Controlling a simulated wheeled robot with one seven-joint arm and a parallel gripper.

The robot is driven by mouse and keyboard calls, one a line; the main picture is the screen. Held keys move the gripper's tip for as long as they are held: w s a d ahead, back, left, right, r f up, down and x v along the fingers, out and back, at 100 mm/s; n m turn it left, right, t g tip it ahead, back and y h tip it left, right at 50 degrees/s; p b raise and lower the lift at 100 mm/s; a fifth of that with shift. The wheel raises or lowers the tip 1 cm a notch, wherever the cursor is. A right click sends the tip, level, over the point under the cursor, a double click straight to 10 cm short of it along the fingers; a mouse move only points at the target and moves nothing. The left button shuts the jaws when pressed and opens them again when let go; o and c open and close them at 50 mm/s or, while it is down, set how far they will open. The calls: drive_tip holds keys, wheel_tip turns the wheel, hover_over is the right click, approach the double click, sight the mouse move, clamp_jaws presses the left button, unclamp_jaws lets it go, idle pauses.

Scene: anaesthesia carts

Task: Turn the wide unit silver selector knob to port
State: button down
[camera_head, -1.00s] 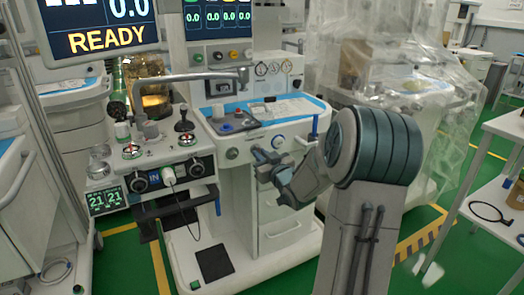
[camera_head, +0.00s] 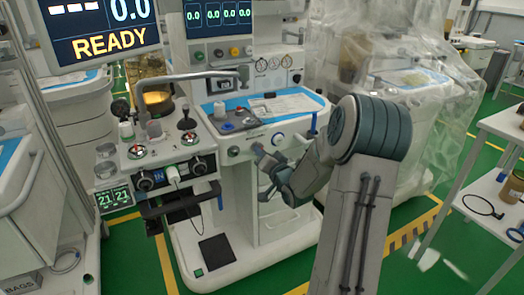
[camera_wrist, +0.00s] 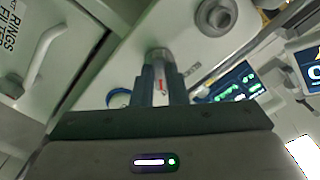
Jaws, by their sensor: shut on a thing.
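The silver selector knob (camera_wrist: 159,56) is between the two fingers of my gripper (camera_wrist: 160,88) in the wrist view. A pale strip with a red mark shows between the fingers. My gripper is shut on the knob, and its fingers hide the knob's sides. In the head view, my gripper (camera_head: 257,154) is at the front panel of the wide white unit (camera_head: 246,190), below its blue-edged worktop. There the held knob is mostly hidden by the gripper, and its exact angle cannot be told.
Another grey knob (camera_wrist: 215,16) sits on the same panel, apart from my gripper. A blue-ringed white knob (camera_head: 278,140) is just right of the gripper. A side unit with dark dials (camera_head: 145,180) stands left. A white table (camera_head: 495,160) stands at the right.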

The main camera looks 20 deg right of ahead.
drive_tip(key=shift+m, duration=0.4)
drive_tip(key=c, duration=1.4)
unclamp_jaws()
drive_tip(key=shift+c, duration=0.2)
drive_tip(key=s+p, duration=0.1)
drive_tip(key=s, duration=1.2)
drive_tip(key=shift+s+d+p, duration=0.2)
drive_tip(key=shift+s+p, duration=0.1)
drive_tip(key=shift+s, duration=0.1)
